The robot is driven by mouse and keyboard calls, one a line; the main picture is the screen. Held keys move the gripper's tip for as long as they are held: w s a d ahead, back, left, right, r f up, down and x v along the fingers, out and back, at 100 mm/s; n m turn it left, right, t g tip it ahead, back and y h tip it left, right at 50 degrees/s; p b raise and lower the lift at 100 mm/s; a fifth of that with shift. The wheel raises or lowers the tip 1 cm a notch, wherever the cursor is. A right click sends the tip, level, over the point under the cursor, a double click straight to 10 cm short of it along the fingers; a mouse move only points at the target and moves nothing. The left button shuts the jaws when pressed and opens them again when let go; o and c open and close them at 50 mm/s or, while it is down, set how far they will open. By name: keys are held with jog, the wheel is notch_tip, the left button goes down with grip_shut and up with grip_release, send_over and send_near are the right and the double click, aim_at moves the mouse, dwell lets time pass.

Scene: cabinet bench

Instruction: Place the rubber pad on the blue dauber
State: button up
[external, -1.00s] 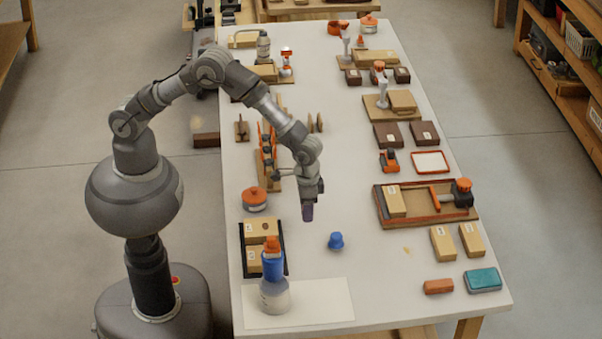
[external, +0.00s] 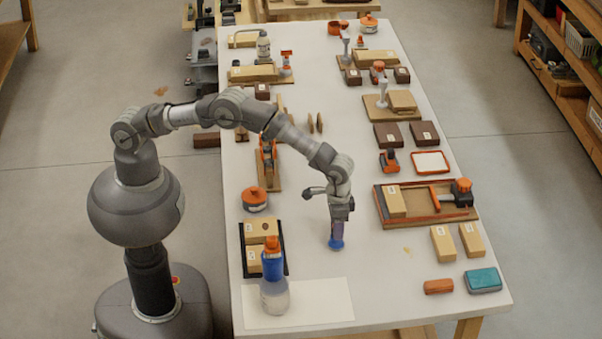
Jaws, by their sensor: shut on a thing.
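My gripper (external: 339,215) points down over the middle front of the white table. It is shut on a small purple-grey piece, apparently the rubber pad (external: 337,229), held upright below the fingers. The small blue dauber (external: 336,244) stands on the table directly under the pad. The pad's lower end meets or overlaps the dauber's top in the picture; I cannot tell whether they touch. The upper part of the dauber is partly hidden by the pad.
A blue bottle with an orange top (external: 273,270) stands on a pale sheet (external: 325,300) at front left. A black tray (external: 285,262) with tan boxes is behind it. An orange block (external: 438,287) and a teal box (external: 483,281) lie at front right. The table around the dauber is clear.

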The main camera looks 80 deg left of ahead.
jog(key=shift+f, duration=0.1)
jog(key=o, duration=1)
jog(key=shift+o, duration=0.2)
notch_tip(320, 180, up, 12)
jog(key=p, duration=0.4)
jog(key=shift+r, duration=0.2)
